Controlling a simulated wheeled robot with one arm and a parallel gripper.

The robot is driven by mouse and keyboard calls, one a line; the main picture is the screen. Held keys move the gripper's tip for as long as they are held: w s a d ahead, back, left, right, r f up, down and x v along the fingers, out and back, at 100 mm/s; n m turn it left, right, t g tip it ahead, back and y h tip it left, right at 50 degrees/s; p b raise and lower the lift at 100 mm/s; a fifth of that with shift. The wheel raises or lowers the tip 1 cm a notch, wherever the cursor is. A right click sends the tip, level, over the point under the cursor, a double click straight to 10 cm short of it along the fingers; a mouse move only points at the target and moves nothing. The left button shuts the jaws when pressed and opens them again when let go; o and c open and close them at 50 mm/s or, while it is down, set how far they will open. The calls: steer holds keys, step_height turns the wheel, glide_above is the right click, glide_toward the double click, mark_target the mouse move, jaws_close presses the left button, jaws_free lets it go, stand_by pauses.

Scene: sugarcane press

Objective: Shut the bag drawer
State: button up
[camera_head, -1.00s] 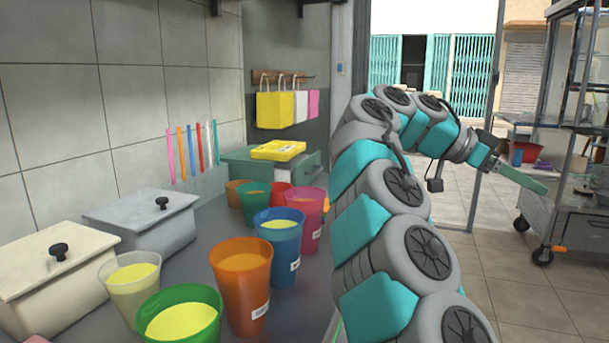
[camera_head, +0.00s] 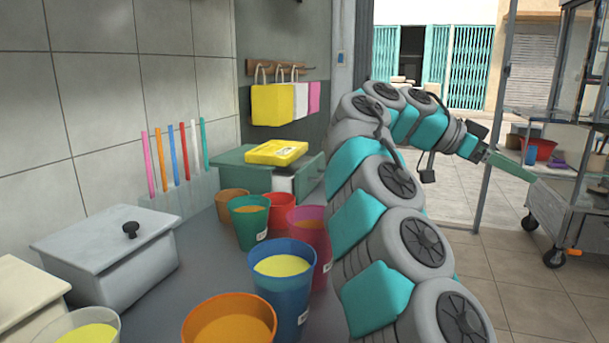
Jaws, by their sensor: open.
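Several coloured cups, among them a blue cup (camera_head: 284,285), stand on the counter before the box. A lidded grey bin (camera_head: 105,250) is at left. Paper bags (camera_head: 272,104) hang on the wall. A metal cart (camera_head: 565,222) stands at right, near my gripper. Floor between is clear.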

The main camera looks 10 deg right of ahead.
steer(key=shift+w, duration=0.35)
